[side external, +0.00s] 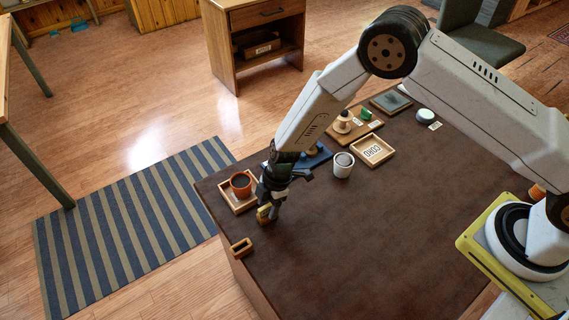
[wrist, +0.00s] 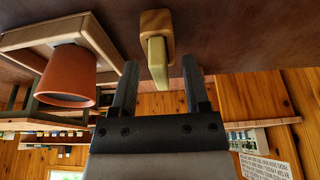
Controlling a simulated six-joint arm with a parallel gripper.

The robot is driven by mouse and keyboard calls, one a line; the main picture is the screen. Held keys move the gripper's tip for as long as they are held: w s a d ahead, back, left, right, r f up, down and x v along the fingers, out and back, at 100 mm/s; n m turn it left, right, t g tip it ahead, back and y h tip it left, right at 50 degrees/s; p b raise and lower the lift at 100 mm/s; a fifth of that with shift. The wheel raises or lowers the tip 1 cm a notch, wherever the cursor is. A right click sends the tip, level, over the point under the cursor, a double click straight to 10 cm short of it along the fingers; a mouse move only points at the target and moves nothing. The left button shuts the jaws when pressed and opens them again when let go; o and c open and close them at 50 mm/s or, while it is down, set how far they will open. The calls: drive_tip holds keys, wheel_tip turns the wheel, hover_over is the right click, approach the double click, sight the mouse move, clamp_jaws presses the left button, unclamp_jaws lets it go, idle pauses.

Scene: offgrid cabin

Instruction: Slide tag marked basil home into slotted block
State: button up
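A pale yellow tag (wrist: 157,62) stands between my finger tips in the wrist view, its base at a small wooden block (wrist: 156,22). I cannot tell whether it sits in that block or is joined to it. In the side view the yellow tag (side external: 264,211) shows just under my gripper (side external: 269,203); no lettering is readable. In the wrist view my gripper (wrist: 159,75) is open, with a gap on both sides of the tag. A wooden slotted block (side external: 241,247) with an empty dark opening lies near the table's left edge, apart from the tag.
An orange pot (side external: 241,185) stands in a wooden tray (side external: 228,198) close beside my gripper, also seen in the wrist view (wrist: 66,78). The table's front (side external: 370,250) is clear.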

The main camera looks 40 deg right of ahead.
drive_tip(key=shift+r, duration=0.15)
drive_tip(key=v, duration=0.7)
drive_tip(key=shift+d+r, duration=0.2)
drive_tip(key=shift+r, duration=0.05)
idle(0.3)
idle(0.7)
drive_tip(key=s+d+r+m+t+h, duration=0.1)
drive_tip(key=s+d+r+m, duration=0.6)
drive_tip(key=d+r+m, duration=0.1)
drive_tip(key=s+d+r+m+t+h, duration=0.1)
drive_tip(key=s+d+r+m+h, duration=0.1)
drive_tip(key=s+d+r+m, duration=0.6)
drive_tip(key=d+m, duration=0.2)
drive_tip(key=d, duration=0.2)
drive_tip(key=shift+s+t, duration=0.2)
drive_tip(key=shift+t, duration=0.1)
drive_tip(key=shift+d, duration=0.1)
idle(0.8)
